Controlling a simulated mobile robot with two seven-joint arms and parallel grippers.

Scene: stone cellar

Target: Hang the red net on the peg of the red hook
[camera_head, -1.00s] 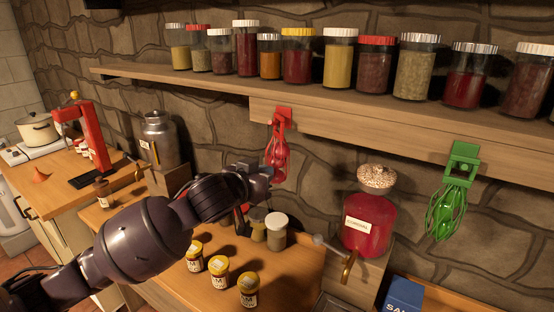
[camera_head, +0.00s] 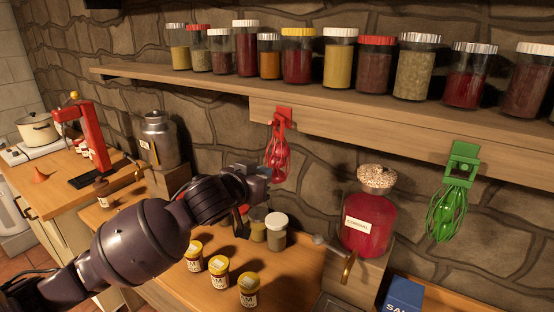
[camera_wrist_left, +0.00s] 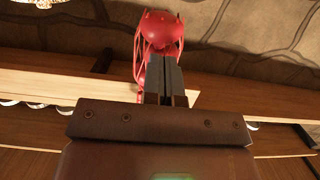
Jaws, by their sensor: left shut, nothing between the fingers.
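The red hook (camera_head: 286,112) is fixed to the front board under the shelf. The red net (camera_head: 278,160), with rounded red things inside, hangs from it by its upper loop; the exact contact at the peg is too small to see. My left gripper (camera_head: 265,173) is just left of the net's lower part. In the left wrist view its two dark fingers (camera_wrist_left: 166,78) are together and empty, with the red net (camera_wrist_left: 162,32) right behind their tips. I cannot tell whether they touch it. My right gripper is not in view.
A green hook (camera_head: 463,157) with a green net (camera_head: 447,212) hangs further right. Several jars line the shelf (camera_head: 200,84). Below are a large red jar (camera_head: 368,222), small yellow-lidded jars (camera_head: 219,265) and a metal can (camera_head: 160,140). Wall space between the nets is free.

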